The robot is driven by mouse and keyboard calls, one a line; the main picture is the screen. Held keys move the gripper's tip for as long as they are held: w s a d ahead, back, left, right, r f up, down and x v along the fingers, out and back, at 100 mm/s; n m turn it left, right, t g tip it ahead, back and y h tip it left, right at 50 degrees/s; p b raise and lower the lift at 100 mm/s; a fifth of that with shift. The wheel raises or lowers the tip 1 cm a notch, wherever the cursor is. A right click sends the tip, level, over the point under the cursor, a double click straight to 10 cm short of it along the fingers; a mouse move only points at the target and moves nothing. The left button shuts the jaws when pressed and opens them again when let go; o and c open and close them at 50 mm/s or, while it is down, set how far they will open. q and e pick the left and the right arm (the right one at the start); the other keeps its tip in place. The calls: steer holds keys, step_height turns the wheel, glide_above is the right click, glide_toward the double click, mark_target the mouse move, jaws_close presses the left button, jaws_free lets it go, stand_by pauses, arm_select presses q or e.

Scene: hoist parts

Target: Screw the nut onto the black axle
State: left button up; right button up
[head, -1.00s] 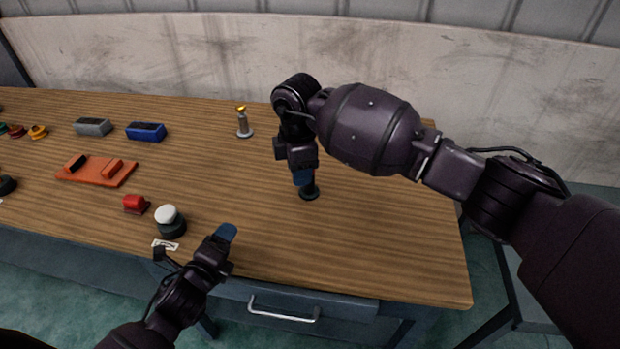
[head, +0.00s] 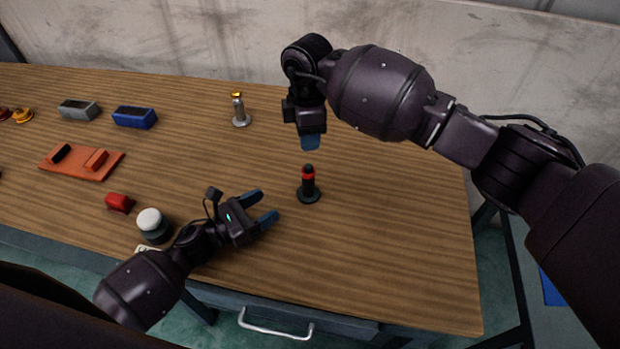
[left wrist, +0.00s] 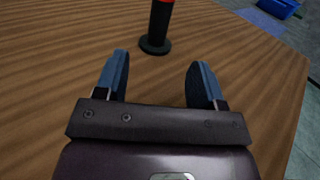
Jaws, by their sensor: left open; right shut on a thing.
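The black axle (head: 306,190) stands upright on its round base on the table, with a red band near its top and a dark tip above. The left wrist view shows its lower part (left wrist: 156,32). My right gripper (head: 311,143) is above and behind the axle, apart from it, fingers down. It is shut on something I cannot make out. My left gripper (head: 266,205) is open and empty, low over the table left of the axle. Its spread fingers (left wrist: 160,75) face the axle's base without touching. I cannot identify the nut for certain.
A grey post with a gold top (head: 239,108) stands behind. Blue (head: 135,117) and grey (head: 79,110) blocks, an orange plate (head: 72,168), a red part (head: 119,202) and a white-topped jar (head: 152,222) are at left. The table's right side is clear.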

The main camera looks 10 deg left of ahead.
mark_target(303, 184)
arm_select(q)
steer(key=shift+s, duration=0.1)
steer(key=shift+d, duration=0.1)
steer(key=x, duration=1.2)
jaws_close()
stand_by(0.5)
